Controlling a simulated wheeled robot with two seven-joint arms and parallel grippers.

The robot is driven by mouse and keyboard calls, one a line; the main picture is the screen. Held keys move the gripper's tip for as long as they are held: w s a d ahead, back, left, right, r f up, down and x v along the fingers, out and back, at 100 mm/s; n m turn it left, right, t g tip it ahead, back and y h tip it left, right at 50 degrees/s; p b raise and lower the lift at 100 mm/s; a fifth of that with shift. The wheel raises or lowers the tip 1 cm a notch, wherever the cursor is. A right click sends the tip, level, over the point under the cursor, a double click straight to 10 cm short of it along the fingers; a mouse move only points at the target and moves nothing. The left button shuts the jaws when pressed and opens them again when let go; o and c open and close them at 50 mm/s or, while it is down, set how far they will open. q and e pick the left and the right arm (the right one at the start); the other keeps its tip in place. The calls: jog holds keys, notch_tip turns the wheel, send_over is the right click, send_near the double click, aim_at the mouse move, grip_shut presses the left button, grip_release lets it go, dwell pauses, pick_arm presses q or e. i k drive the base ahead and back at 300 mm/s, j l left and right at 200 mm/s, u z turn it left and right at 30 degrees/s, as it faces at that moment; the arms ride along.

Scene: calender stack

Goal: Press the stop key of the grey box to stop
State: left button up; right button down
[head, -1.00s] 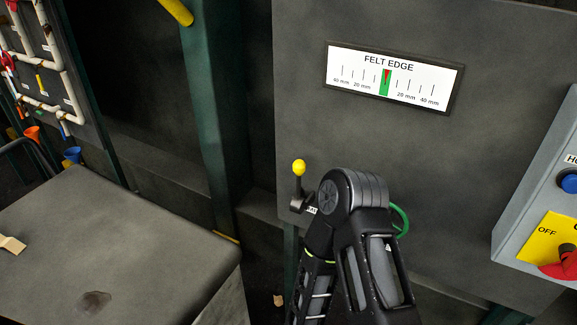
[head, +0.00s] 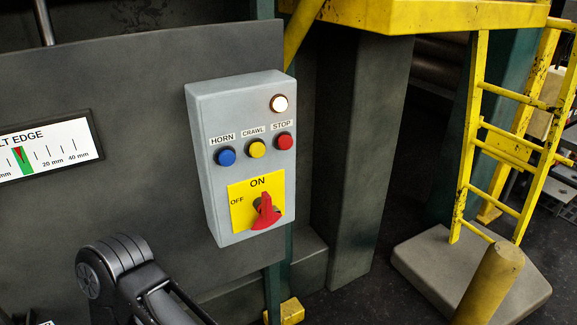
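The grey box (head: 212,115) is fixed on the dark panel, near the middle of the head view. On it, the red stop key (head: 284,141) sits at the right of a row, under the label STOP. The yellow crawl key (head: 257,148) and the blue horn key (head: 226,156) are to its left. A lamp (head: 279,103) above the keys glows white. Below, a red rotary switch (head: 266,211) sits on a yellow plate marked ON and OFF. One of my arms shows at the bottom left, below and left of the box; no gripper fingers are visible.
A felt edge gauge (head: 45,148) is on the dark panel (head: 130,100) at the left. A yellow ladder (head: 505,140) stands at the right on a grey base (head: 425,265), with a yellow post (head: 488,285) in front. Dark floor lies between the box and the ladder.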

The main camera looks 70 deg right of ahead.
aim_at(285, 142)
jog(key=z, duration=2.2)
